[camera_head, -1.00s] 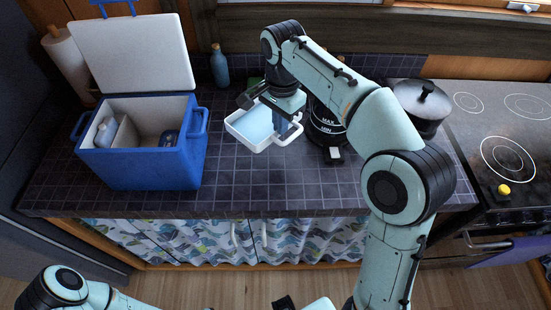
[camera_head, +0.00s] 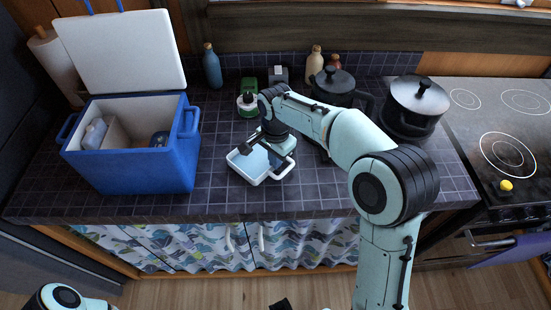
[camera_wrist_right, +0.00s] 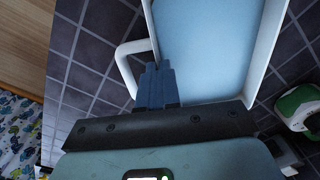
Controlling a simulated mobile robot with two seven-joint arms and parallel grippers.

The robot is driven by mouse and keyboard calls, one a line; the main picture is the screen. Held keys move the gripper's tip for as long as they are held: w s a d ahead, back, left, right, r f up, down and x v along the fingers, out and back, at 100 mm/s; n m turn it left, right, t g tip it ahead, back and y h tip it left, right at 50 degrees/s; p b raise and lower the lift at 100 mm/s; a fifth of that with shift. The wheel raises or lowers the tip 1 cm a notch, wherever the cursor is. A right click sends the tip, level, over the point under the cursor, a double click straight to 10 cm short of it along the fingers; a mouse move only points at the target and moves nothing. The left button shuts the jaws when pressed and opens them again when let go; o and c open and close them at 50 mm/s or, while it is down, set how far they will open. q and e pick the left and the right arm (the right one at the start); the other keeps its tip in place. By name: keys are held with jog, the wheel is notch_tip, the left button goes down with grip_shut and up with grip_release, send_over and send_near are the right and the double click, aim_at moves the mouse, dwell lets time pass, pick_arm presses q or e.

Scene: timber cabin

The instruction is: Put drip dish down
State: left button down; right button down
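The drip dish (camera_head: 243,165) is a white rectangular tray with a light blue inside and looped end handles. It is level, low over the dark tiled counter (camera_head: 320,195), right of the cooler; I cannot tell whether its base touches the tiles. My right gripper (camera_head: 268,153) is at its right end. In the right wrist view the dark fingers (camera_wrist_right: 155,86) are close together on the rim of the dish (camera_wrist_right: 215,40), beside the white handle loop. Of my left arm, an elbow shows at the lower left; a dark piece at the bottom edge may be its gripper.
An open blue cooler (camera_head: 130,165) stands at the left. A blue bottle (camera_head: 212,68), a green-and-white item (camera_head: 248,98) and a pale bottle (camera_head: 314,62) stand behind. A lidded pot (camera_head: 418,100) and the stove (camera_head: 500,130) are at the right. Counter in front is clear.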

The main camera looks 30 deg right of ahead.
jog(key=shift+f, duration=0.1)
jog(key=c, duration=1.4)
grip_release()
jog(key=shift+o, duration=0.2)
